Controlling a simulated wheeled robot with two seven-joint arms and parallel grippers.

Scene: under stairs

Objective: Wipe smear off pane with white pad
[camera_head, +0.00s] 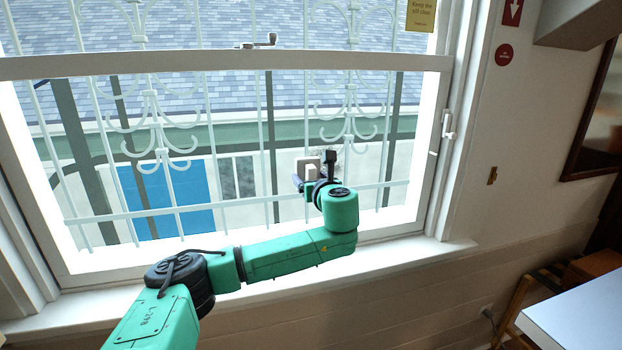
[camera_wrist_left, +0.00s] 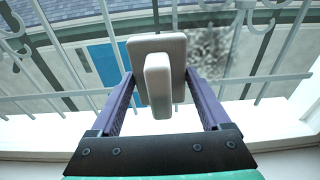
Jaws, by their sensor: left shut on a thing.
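My left gripper (camera_head: 318,172) is raised in front of the lower window pane (camera_head: 285,120), right of its middle. It is shut on a white pad (camera_head: 308,168). In the left wrist view the pad (camera_wrist_left: 176,46) is a flat light block with a raised grip (camera_wrist_left: 158,88) between the two purple fingers of the gripper (camera_wrist_left: 160,100). I cannot tell whether the pad touches the glass. A grey speckled patch (camera_wrist_left: 222,48) shows right of the pad in the wrist view; whether it is the smear or something outside is unclear. My right gripper is not in view.
White scrollwork bars (camera_head: 152,120) stand behind the glass. A window crank (camera_head: 262,41) sits on the cross rail and a latch (camera_head: 447,125) on the right frame. The sill (camera_head: 400,248) runs below my arm. A pale tabletop (camera_head: 580,315) is at lower right.

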